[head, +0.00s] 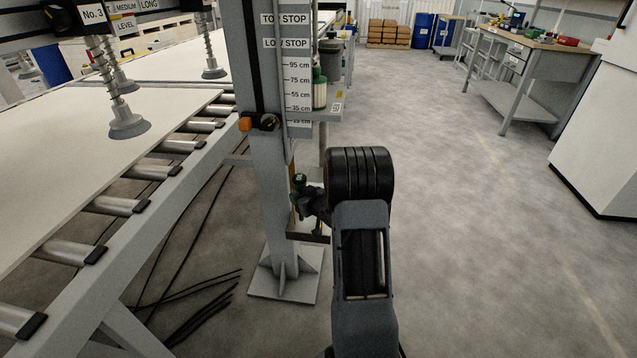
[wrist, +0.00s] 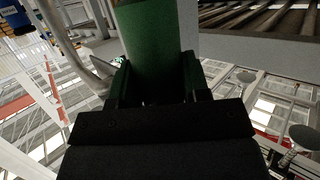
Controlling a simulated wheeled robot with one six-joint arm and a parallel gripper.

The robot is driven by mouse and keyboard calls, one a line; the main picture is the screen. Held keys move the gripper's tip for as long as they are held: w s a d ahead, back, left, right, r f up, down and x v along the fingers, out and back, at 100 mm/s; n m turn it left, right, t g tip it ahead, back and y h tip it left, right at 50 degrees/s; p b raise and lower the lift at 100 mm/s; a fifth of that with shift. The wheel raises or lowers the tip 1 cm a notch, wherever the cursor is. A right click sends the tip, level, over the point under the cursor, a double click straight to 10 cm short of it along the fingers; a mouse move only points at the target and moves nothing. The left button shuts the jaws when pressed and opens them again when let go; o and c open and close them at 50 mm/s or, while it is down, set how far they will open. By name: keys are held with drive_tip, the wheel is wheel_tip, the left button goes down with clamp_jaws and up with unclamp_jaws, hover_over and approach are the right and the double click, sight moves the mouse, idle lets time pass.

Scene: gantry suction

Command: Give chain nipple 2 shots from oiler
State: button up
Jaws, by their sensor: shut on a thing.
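My gripper (head: 313,207) is low beside the grey post, partly hidden behind my own arm. In the wrist view its jaws (wrist: 155,85) are shut on a green cylindrical body, which looks like the oiler (wrist: 148,38). A small green part of the oiler (head: 299,180) also shows in the head view, just right of the post. Its spout and lower end cannot be made out. I cannot pick out the chain nipple in either view. Whether the oiler touches anything is hidden.
The grey post (head: 264,180) carries a height scale, stop labels and an orange-and-black knob (head: 258,122). A green bottle (head: 320,88) stands on a small shelf (head: 325,108). A roller conveyor (head: 190,165) with white panels lies left. Open floor (head: 480,230) lies right, before a workbench (head: 535,65).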

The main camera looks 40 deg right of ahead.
drive_tip(key=s+d+r, duration=0.1)
drive_tip(key=d+r, duration=0.2)
drive_tip(key=d, duration=0.3)
drive_tip(key=shift+s+h, duration=0.3)
drive_tip(key=shift+s, duration=0.1)
drive_tip(key=shift+s+p, duration=0.1)
drive_tip(key=shift+p, duration=0.25)
drive_tip(key=shift+f+b, duration=1.7)
drive_tip(key=shift+f, duration=0.75)
drive_tip(key=shift+f, duration=0.45)
drive_tip(key=shift+s+r, duration=0.1)
drive_tip(key=shift+r, duration=0.45)
drive_tip(key=shift+f, duration=0.7)
drive_tip(key=shift+r, duration=0.15)
